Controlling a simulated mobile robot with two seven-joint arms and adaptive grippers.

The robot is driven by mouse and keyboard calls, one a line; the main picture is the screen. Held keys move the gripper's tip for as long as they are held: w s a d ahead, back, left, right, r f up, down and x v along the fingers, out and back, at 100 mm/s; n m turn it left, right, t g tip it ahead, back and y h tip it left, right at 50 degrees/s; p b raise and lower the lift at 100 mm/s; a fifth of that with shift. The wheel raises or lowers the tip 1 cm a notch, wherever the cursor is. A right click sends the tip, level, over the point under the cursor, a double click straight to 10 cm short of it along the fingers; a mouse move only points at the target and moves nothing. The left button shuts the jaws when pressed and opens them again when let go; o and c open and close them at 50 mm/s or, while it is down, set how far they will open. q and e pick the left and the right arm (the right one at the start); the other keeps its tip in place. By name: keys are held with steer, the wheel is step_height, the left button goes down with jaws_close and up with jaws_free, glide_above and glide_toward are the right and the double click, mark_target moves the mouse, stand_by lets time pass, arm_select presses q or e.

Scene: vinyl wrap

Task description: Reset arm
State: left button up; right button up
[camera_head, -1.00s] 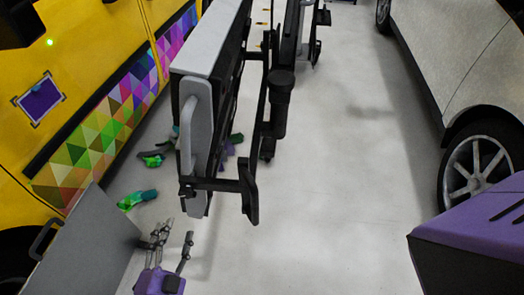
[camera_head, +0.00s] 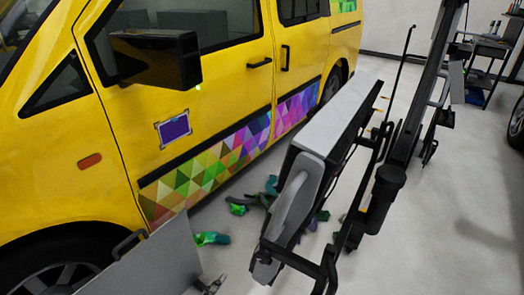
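My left gripper (camera_head: 209,285) shows only as a small grey piece at the bottom edge, beside the grey panel. Most of it is cut off by the frame, so I cannot tell whether its fingers are apart or closed. My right gripper is not in view. The yellow van (camera_head: 110,190) fills the left side. It carries a colourful triangle-pattern wrap (camera_head: 215,165) along its lower side and a small purple square patch (camera_head: 174,129) above it.
A grey-and-black wheeled cart (camera_head: 335,120) stands right of the van. A grey panel with a handle (camera_head: 150,265) is at the bottom left. Green and purple scraps (camera_head: 211,238) lie on the floor. Clear floor (camera_head: 450,220) is at the right, with a workbench (camera_head: 485,50) behind.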

arm_select(q)
steer(key=s+a+f+n+g+y, duration=0.2)
steer(key=s+a+f+n+g, duration=0.15)
steer(key=s, duration=0.75)
steer(key=s+a+f+n+g+y, duration=0.2)
steer(key=s+a+f+n, duration=0.15)
steer(key=s, duration=0.65)
steer(key=s+a+f+n+g+y, duration=0.2)
steer(key=s+a+f+n, duration=0.15)
steer(key=s, duration=0.75)
steer(key=w+r+t+p, duration=0.1)
steer(key=w+r+p, duration=0.3)
steer(key=r+p, duration=0.9)
steer(key=shift+d+r+p, duration=0.25)
steer(key=shift+r+p, duration=0.1)
steer(key=shift+r, duration=0.4)
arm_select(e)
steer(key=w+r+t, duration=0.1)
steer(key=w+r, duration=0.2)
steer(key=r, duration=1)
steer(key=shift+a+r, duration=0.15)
arm_select(q)
steer(key=shift+n, duration=0.25)
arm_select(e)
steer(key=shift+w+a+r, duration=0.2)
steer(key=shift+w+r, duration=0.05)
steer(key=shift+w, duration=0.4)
